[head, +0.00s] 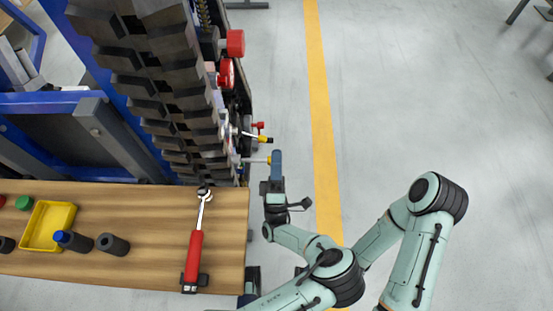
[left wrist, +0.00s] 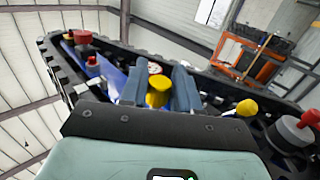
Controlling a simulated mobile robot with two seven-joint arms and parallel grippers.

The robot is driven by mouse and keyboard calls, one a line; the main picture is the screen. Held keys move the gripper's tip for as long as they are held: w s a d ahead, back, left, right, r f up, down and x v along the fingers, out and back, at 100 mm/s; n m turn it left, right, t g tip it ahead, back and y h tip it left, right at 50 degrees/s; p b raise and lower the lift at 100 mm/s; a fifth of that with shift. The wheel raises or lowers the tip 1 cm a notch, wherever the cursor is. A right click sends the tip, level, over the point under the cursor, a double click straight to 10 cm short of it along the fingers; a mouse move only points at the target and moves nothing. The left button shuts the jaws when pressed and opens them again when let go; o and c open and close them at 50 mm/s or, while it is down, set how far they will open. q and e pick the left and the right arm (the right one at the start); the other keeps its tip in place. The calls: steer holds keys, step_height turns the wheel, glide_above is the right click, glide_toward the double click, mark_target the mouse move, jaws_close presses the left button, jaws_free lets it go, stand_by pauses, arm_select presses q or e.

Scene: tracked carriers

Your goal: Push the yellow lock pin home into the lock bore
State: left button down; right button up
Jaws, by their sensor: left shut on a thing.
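My left gripper (head: 276,164) is at the right side of the track assembly, its blue fingers shut on the yellow lock pin (head: 269,160). The pin's pale shank points left to the track side. In the left wrist view, the yellow pin end (left wrist: 158,91) sits between the two blue fingers (left wrist: 158,88), facing a round red-and-white part behind it. The lock bore is hidden, and I cannot tell how deep the pin is in it. My right gripper is not in view.
A second yellow-ended part (head: 264,139) sticks out just above; a yellow knob (left wrist: 246,107) shows in the wrist view. Red knobs (head: 235,43) project along the track (head: 150,75). A wooden bench (head: 130,278) holds a red-handled wrench (head: 194,258) and yellow tray (head: 69,215).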

arm_select(q)
steer(key=shift+p, duration=0.6)
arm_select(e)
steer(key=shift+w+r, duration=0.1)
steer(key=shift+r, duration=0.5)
arm_select(q)
steer(key=shift+a+p, duration=0.4)
steer(key=shift+a, duration=1)
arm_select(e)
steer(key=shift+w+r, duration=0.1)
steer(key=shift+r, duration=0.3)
arm_select(q)
steer(key=c, duration=0.7)
jaws_free()
steer(key=shift+c, duration=0.2)
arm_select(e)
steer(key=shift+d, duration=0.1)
arm_select(q)
steer(key=b+v, duration=0.1)
steer(key=v, duration=1.2)
steer(key=shift+d+f+b, duration=0.15)
steer(key=shift+d+b, duration=0.05)
steer(key=shift+b, duration=0.1)
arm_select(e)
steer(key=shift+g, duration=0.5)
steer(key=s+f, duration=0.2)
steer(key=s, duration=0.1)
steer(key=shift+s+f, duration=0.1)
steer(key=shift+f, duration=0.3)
